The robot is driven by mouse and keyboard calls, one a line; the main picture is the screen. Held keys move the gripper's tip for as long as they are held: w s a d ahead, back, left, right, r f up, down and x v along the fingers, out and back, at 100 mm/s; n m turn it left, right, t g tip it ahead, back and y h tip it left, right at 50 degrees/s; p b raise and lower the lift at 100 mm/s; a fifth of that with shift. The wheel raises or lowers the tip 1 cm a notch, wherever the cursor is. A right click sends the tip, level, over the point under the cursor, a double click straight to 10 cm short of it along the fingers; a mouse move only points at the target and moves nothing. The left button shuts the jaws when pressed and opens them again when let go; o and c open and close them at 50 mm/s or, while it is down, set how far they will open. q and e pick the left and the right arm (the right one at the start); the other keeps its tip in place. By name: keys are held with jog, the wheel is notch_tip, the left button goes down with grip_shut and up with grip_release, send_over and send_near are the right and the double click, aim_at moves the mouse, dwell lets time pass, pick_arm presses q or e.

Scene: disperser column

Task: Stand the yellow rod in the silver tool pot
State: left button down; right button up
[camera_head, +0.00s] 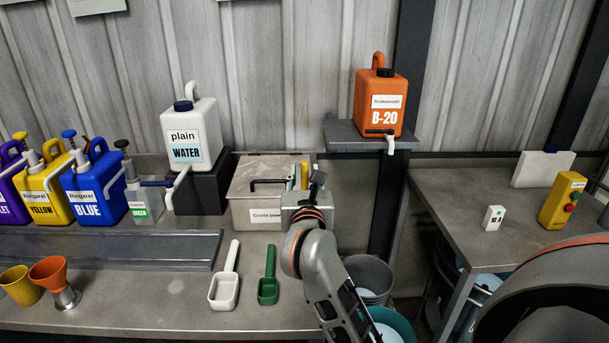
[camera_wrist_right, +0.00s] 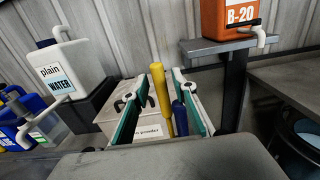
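The yellow rod (camera_wrist_right: 161,98) stands nearly upright in the right wrist view. My right gripper (camera_wrist_right: 160,76) is open, its two teal-lined fingers on either side of the rod with a visible gap on each side. A blue handle (camera_wrist_right: 180,117) stands just right of the rod. In the head view the rod (camera_head: 304,175) is a thin yellow strip behind my right arm, beside the grey lidded box. I cannot make out the silver tool pot clearly; my wrist hides the rod's lower end and what is around it. My left gripper is not in view.
The lidded powder box (camera_head: 246,195) is left of my right gripper. A white scoop (camera_head: 225,280) and green scoop (camera_head: 269,278) lie in front. The orange B-20 canister (camera_head: 380,105) sits on a shelf to the right. A grey bucket (camera_head: 369,272) is below the bench edge.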

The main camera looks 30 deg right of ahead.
jog(key=b+v, duration=0.1)
jog(key=v, duration=1.1)
jog(key=shift+r+b, duration=0.2)
jog(key=shift+b, duration=0.2)
